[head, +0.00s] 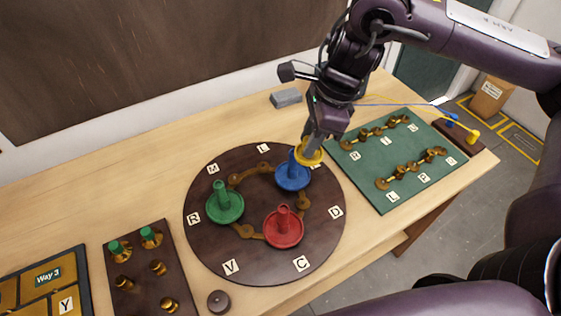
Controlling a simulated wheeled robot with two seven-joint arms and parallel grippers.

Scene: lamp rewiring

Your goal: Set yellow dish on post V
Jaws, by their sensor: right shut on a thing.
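The yellow dish (309,157) is in my right gripper (311,147), which is shut on it. It is at the far right side of the round dark board (206,245), close beside the blue dish (292,178) and partly behind its stem. I cannot tell whether the yellow dish touches the board. The V label (231,267) is at the board's near left edge; no separate post shows clearly beside it. My left gripper is not in view.
A green dish (225,207) and a red dish (284,232) stand on the board, with brown links between. A green panel (385,195) with brass parts lies right. A dark rack (135,265), a small dark knob (218,300) and a grey block (286,97) are on the table.

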